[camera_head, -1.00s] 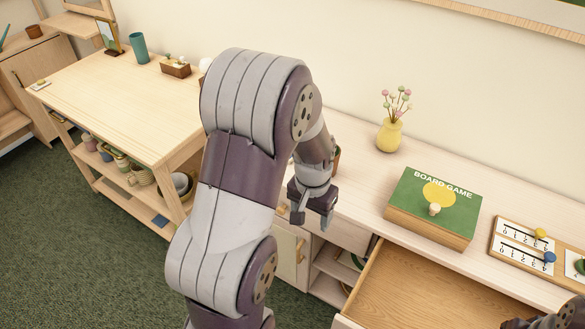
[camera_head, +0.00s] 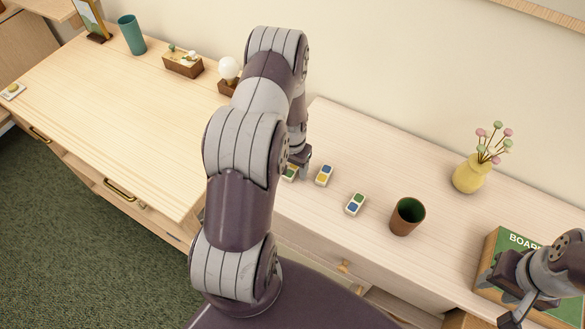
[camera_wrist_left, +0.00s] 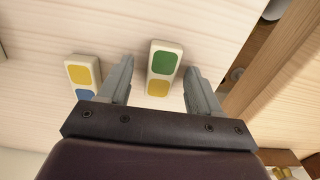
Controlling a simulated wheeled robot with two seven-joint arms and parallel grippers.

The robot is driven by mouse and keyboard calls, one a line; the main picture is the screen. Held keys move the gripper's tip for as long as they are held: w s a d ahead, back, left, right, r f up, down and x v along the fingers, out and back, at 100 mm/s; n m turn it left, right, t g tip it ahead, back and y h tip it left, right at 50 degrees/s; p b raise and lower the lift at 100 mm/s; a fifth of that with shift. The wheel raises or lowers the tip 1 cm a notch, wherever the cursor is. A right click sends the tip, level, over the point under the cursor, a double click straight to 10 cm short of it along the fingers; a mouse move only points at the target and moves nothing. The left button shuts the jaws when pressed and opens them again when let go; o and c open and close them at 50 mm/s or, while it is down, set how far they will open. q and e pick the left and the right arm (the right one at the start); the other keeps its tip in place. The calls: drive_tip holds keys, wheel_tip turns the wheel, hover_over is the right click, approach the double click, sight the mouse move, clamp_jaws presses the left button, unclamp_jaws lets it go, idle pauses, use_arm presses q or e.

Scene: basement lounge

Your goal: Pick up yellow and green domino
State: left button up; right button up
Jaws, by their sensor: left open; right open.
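The yellow and green domino (camera_head: 290,173) lies on the light wood counter, partly hidden by my left gripper (camera_head: 299,160) in the head view. In the left wrist view the domino (camera_wrist_left: 163,69) shows its green half farther out and its yellow half nearer the palm. It lies between the open fingers, with space visible on both sides. I cannot tell how far above the counter the fingertips are. A yellow and blue domino (camera_head: 324,175) lies just right of it; in the left wrist view this one (camera_wrist_left: 84,75) is outside the left finger. My right gripper (camera_head: 524,304) is open and empty at the lower right.
A green and blue domino (camera_head: 355,204) and a brown cup (camera_head: 407,216) stand farther right on the counter. A yellow vase (camera_head: 470,175) and a green board game box (camera_head: 500,240) are beyond. A wooden desk (camera_head: 120,110) with a lamp (camera_head: 229,72) is at left.

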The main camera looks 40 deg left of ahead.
use_arm(q)
drive_tip(key=shift+w+a+f, duration=0.1)
drive_tip(key=shift+a, duration=0.1)
drive_tip(key=c, duration=1.1)
drive_tip(key=shift+d, duration=0.1)
drive_tip(key=shift+r, duration=0.2)
